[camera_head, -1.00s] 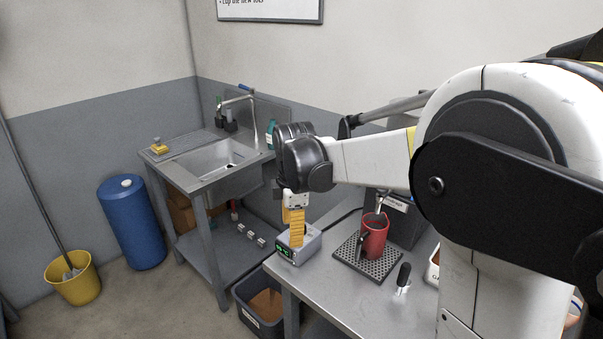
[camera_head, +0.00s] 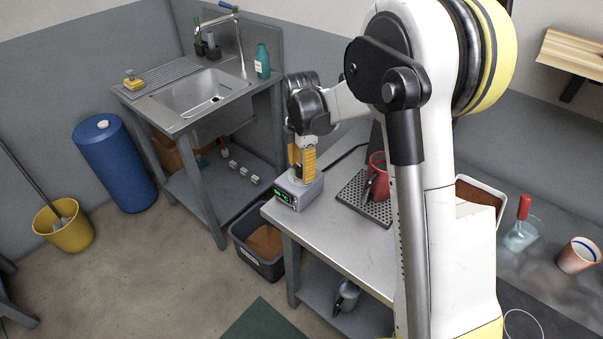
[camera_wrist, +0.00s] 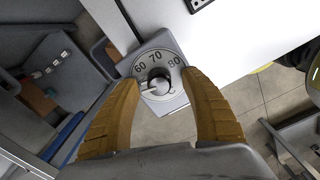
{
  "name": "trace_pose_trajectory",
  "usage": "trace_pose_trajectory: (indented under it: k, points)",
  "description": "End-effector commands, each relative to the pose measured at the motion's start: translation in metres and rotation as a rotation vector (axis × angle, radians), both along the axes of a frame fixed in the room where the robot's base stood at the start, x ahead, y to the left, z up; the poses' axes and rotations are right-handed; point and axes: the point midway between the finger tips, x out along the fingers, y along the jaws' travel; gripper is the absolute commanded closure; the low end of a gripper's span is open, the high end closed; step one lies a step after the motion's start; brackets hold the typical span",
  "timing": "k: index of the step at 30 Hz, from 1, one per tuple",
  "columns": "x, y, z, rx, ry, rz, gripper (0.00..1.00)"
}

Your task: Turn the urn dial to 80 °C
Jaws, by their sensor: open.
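The grey dial unit (camera_head: 299,190) sits at the table's left corner. Its front shows a green readout too small to read surely. The wrist view shows the round dial (camera_wrist: 157,80) from above, with the marks 60, 70 and what looks like 80 along its far side. A pale bar crosses its dark centre; I cannot tell its exact setting. My gripper (camera_wrist: 158,80) is open, its yellow fingers on either side of the dial with gaps visible. In the head view my gripper (camera_head: 302,176) is pointing down just over the unit; contact is unclear.
A red mug (camera_head: 378,172) stands on a perforated tray (camera_head: 352,205) right of the unit. A grey bin (camera_head: 262,258) is on the floor below the table's left edge. The sink (camera_head: 203,93) is behind left. The tabletop in front of the tray is clear.

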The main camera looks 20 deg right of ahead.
Motion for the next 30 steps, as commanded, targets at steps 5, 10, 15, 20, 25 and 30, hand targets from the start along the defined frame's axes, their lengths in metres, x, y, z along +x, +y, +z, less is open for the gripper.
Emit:
trace_pose_trajectory:
  k: [5, 10, 15, 20, 25, 30]
  points:
    - [-0.0001, 0.0, -0.0064, 0.0, 0.0, 0.0, 0.47]
    - [0.0, 0.0, -0.0059, 0.0, 0.0, 0.0, 0.47]
    - [0.0, 0.0, -0.0058, 0.0, 0.0, -0.001, 0.91]
    - [0.0, 0.0, -0.0057, 0.0, 0.0, -0.001, 1.0]
    - [0.0, 0.0, -0.0056, 0.0, 0.0, -0.02, 1.0]
    - [0.0, 0.0, -0.0054, 0.0, 0.0, -0.083, 1.0]
